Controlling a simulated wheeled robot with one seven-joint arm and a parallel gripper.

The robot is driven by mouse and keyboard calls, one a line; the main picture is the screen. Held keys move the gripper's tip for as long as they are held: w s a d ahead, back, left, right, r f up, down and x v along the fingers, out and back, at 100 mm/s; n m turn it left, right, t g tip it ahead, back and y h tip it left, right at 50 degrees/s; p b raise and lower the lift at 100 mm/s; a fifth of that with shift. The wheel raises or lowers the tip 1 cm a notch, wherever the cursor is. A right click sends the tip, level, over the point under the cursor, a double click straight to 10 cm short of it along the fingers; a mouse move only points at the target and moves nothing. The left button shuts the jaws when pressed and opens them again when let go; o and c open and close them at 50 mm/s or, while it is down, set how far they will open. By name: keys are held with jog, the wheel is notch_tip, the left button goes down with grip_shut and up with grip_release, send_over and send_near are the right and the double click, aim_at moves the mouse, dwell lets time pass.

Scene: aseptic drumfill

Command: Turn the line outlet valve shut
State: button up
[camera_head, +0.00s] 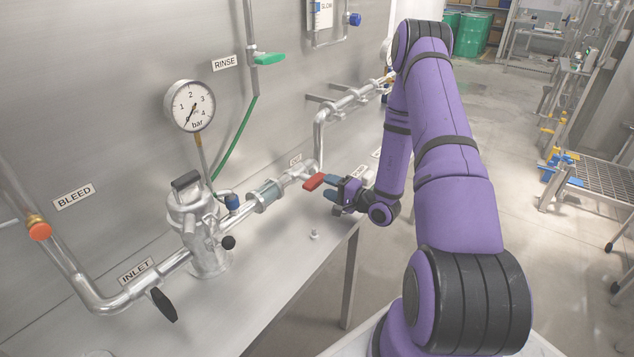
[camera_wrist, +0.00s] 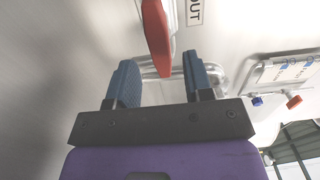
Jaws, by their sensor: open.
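The line outlet valve (camera_head: 300,172) sits on the pipe along the wall, with a red lever handle (camera_head: 314,182) pointing towards my gripper. In the wrist view the red handle (camera_wrist: 156,33) comes down from the top, beside an OUT label (camera_wrist: 194,11). My gripper (camera_head: 328,187) is open, its blue fingers at the free end of the handle. In the wrist view the handle's tip shows between the two fingers, with a gap on each side. I cannot tell how deep it sits between them or whether either finger touches it.
A pressure gauge (camera_head: 190,106), a sight glass (camera_head: 265,194) and a steel filter housing (camera_head: 196,222) stand left of the valve. The steel bench (camera_head: 270,285) lies below.

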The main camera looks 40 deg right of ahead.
aim_at(321, 182)
jog(key=shift+x, duration=2.55)
grip_shut()
